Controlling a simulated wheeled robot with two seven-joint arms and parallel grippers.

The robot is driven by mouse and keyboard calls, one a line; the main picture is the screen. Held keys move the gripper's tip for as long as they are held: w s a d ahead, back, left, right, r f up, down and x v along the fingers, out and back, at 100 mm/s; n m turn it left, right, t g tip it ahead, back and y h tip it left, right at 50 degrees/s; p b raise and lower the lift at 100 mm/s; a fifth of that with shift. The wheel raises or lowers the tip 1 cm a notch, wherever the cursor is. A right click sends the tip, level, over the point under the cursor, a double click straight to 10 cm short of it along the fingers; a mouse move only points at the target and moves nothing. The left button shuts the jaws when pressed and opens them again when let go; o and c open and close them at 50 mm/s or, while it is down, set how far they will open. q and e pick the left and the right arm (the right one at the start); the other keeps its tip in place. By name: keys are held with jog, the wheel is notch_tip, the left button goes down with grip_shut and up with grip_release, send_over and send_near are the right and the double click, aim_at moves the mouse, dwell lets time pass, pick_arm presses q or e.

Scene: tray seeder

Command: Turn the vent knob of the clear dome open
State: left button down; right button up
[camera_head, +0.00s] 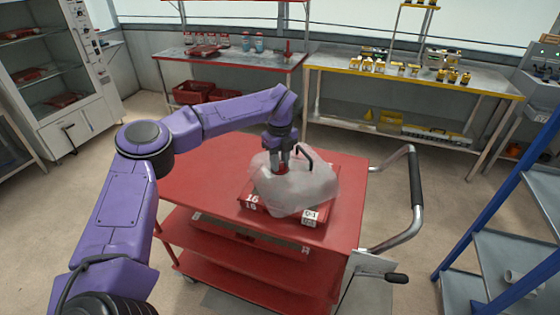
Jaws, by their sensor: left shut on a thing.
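The clear dome (305,188) sits over a red tray (258,204) on the red cart's top. A black curved handle stands on the dome's top. My left gripper (279,163) points down at the left part of the dome top. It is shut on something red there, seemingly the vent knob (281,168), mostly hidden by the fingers. The knob's turn position cannot be told. My right gripper is not in view.
The red cart (200,175) has free room on its top left of the tray. Its push handle (415,180) is at the right. A blue shelf rack (485,245) stands farther right. Benches with bottles line the back wall.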

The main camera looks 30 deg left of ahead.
pick_arm(q)
jog(key=m, duration=0.4)
jog(key=shift+m, duration=0.4)
jog(key=m, duration=0.3)
jog(key=shift+r+m+p, duration=0.1)
jog(key=shift+m+p, duration=0.2)
jog(key=m, duration=0.3)
jog(key=shift+p, duration=0.3)
dwell(0.4)
jog(key=c, duration=0.9)
grip_release()
jog(key=shift+o, duration=0.2)
